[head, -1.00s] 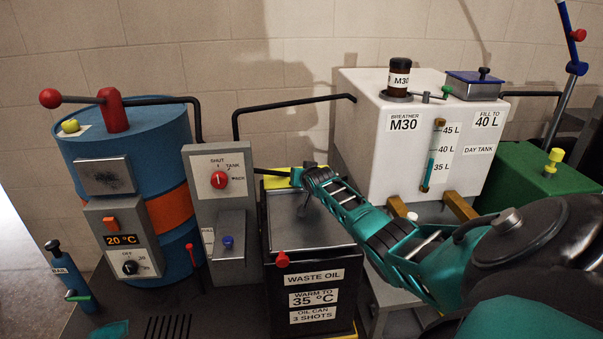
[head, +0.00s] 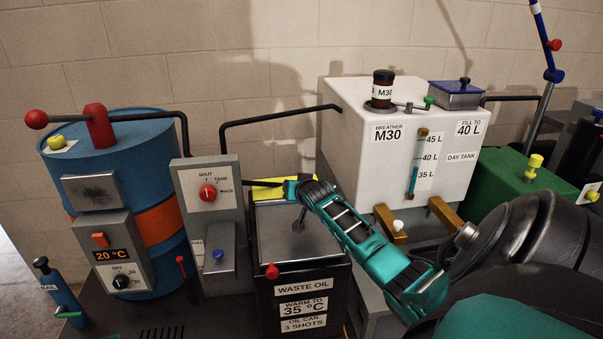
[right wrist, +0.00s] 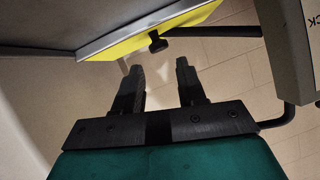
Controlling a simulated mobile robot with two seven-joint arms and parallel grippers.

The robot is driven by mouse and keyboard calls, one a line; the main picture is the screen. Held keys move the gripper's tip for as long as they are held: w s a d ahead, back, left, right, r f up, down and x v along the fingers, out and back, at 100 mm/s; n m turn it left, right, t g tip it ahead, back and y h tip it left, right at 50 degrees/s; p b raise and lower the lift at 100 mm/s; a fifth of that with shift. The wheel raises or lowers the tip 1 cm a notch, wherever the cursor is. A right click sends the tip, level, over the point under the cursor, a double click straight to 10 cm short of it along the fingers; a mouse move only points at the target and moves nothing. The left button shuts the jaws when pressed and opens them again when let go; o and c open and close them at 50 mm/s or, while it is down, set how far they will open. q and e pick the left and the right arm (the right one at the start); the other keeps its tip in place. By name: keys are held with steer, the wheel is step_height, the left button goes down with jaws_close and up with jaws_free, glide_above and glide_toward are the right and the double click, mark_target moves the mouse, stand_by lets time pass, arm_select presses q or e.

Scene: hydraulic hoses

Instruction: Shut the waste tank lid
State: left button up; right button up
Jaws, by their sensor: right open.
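The waste tank (head: 303,311) is a black box labelled WASTE OIL, in the lower middle of the head view. Its top shows a flat grey panel (head: 275,238), with a red knob (head: 272,271) at the front edge and a yellow strip (head: 266,183) at the back. I cannot tell the lid's angle from this. The right wrist view shows a panel with a yellow edge (right wrist: 150,32) and a dark knob (right wrist: 157,42) under it. My right gripper (right wrist: 160,76) is open and empty, its fingertips apart from that knob. In the head view my right arm reaches over the tank's back right corner. My left gripper is not in view.
A white day tank (head: 345,140) stands behind to the right, with brown blocks (head: 390,224) at its front. A grey selector panel (head: 208,215) and a blue drum (head: 120,175) stand to the left. A black pipe (head: 270,117) runs above the waste tank.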

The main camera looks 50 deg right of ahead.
steer(key=shift+v, duration=3.05)
steer(key=shift+f, duration=0.1)
steer(key=shift+s+a+f, duration=0.1)
